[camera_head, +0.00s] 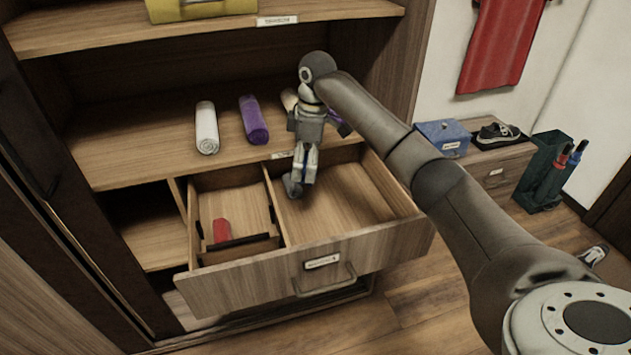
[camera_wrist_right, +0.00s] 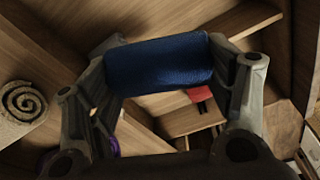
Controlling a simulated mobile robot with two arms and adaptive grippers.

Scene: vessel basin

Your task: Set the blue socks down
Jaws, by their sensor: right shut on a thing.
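The blue socks, a rolled dark-blue bundle (camera_wrist_right: 160,62), are clamped between the two fingers of my right gripper (camera_wrist_right: 168,66) in the wrist view. In the head view my right gripper (camera_head: 299,184) points down over the open drawer (camera_head: 345,250), by the divider and the larger right compartment (camera_head: 345,205). The socks are almost wholly hidden behind the fingers there. I cannot tell whether they touch the drawer floor. A red roll (camera_head: 221,230) lies in the small left compartment; it also shows in the wrist view (camera_wrist_right: 200,94). My left gripper is out of view.
On the shelf above the drawer (camera_head: 150,160) lie a white roll (camera_head: 206,128), a purple roll (camera_head: 253,120) and a beige roll (camera_head: 289,99) partly behind my gripper. A blue box (camera_head: 443,138) and a dark shoe (camera_head: 498,133) stand on the bench at right. The visible right compartment floor is bare.

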